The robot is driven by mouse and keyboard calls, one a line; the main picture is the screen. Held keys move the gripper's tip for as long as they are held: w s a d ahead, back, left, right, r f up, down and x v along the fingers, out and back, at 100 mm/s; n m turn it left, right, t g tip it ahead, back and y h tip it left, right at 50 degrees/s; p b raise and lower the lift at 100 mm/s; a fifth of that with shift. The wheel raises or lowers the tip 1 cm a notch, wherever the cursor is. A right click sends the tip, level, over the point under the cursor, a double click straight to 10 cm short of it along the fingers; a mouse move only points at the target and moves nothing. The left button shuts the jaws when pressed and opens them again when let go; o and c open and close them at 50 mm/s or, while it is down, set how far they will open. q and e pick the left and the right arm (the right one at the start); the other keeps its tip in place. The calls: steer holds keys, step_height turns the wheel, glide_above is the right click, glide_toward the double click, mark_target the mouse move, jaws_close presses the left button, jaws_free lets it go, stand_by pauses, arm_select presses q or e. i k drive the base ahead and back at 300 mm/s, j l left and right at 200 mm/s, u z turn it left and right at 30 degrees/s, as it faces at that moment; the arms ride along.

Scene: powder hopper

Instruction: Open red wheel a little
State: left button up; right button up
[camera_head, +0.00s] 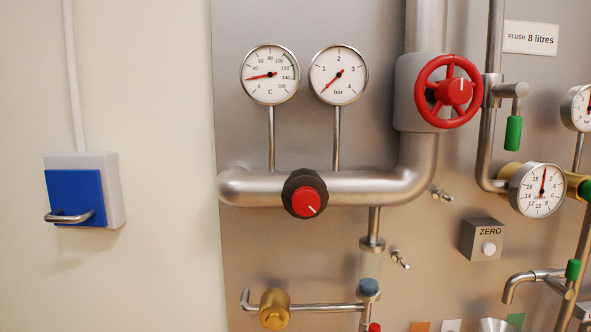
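Nothing touches the wheel. Neither of my grippers shows in the head view. How far the valve is open cannot be told from the wheel alone.
Left of the wheel are a temperature gauge (270,75) and a bar gauge (338,75). A black and red knob (305,195) sits on the pipe below. A green-handled lever (513,132) stands close right of the wheel. A blue-fronted box (75,197) is on the left wall.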

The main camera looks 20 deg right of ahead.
mark_target(456, 92)
steer(key=z, duration=1.3)
